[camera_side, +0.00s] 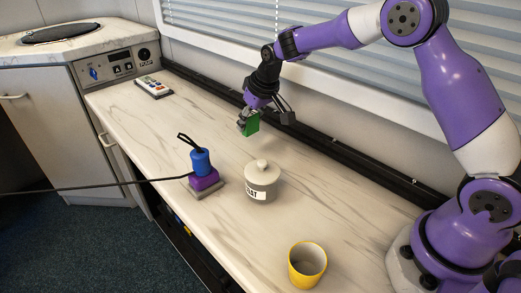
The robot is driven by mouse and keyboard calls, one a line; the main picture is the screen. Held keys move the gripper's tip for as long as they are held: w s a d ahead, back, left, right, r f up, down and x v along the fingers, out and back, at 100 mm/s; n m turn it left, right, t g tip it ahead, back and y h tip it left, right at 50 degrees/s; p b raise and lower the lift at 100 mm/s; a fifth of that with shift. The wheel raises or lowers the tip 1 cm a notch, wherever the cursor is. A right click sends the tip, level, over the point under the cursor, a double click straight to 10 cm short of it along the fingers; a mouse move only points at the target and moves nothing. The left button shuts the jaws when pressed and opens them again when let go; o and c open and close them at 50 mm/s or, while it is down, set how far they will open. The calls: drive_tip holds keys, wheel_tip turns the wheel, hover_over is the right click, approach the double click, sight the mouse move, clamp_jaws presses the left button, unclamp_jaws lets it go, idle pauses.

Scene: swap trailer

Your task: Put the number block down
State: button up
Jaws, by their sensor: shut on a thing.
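My gripper (249,118) is above the worktop, toward its back edge, and is shut on a green block (251,125). The green block is tilted and appears to be held clear of the surface. No number can be read on it at this size, and part of it is hidden by the fingers. The marble-patterned worktop (330,235) lies below.
A lidded grey pot (261,186) stands in front of the gripper. Left of it is a blue and purple thing (202,172) with a black cable. A yellow cup (307,264) stands near the front. A remote (153,87) lies far left. The worktop between remote and pot is clear.

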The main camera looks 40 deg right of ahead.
sight(253, 133)
drive_tip(key=shift+w+d+f, duration=0.25)
drive_tip(key=shift+d+f, duration=0.05)
drive_tip(key=shift+d, duration=0.15)
drive_tip(key=shift+d+f, duration=0.1)
drive_tip(key=shift+f, duration=1.95)
drive_tip(key=shift+f, duration=0.1)
drive_tip(key=o, duration=1)
